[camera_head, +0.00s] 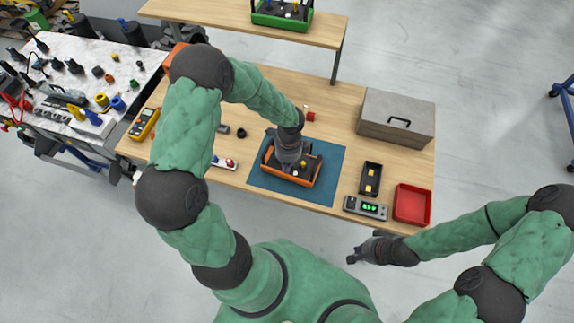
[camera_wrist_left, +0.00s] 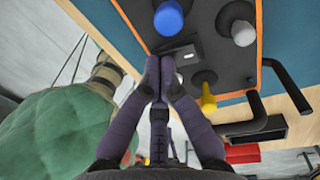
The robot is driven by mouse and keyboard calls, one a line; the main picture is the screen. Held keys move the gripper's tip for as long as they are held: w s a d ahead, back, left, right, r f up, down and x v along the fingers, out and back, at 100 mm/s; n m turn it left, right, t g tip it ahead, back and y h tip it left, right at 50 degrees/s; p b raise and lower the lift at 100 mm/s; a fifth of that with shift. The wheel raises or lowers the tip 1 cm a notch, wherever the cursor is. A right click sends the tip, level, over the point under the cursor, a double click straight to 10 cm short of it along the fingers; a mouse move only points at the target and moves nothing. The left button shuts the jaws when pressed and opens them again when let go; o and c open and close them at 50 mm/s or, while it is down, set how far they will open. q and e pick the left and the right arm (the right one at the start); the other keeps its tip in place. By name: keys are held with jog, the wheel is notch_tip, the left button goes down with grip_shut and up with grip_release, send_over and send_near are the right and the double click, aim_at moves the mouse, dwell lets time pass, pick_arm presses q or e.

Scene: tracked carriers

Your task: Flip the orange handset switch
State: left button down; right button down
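The orange handset (camera_head: 312,181), a dark panel in an orange frame, lies on the blue mat (camera_head: 334,160). The wrist view shows its dark panel (camera_wrist_left: 216,66) with a blue knob (camera_wrist_left: 168,18), a white knob (camera_wrist_left: 243,33), a yellow knob (camera_wrist_left: 207,98) and a small grey switch-like part (camera_wrist_left: 178,55). My left gripper (camera_head: 288,163) is over the handset and covers part of it. In the wrist view its fingertips (camera_wrist_left: 160,64) are together beside the switch-like part; contact cannot be told. My right gripper (camera_head: 366,252) is off the table's front edge, its fingers too small to read.
Right of the mat are a black tray with yellow pieces (camera_head: 371,174), a device with a green display (camera_head: 365,208), a red tray (camera_head: 427,206) and a grey case (camera_head: 397,118). A yellow meter (camera_head: 144,124) lies at the left. A green-framed carrier (camera_head: 283,20) is on the far table.

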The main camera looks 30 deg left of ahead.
pick_arm(q)
jog(key=shift+w+r, duration=0.1)
jog(key=shift+w, duration=0.2)
jog(key=shift+w+a, duration=0.1)
jog(key=shift+w, duration=0.4)
jog(key=shift+r, duration=0.1)
pick_arm(e)
jog(key=shift+r, duration=0.25)
pick_arm(q)
jog(key=shift+s, duration=0.1)
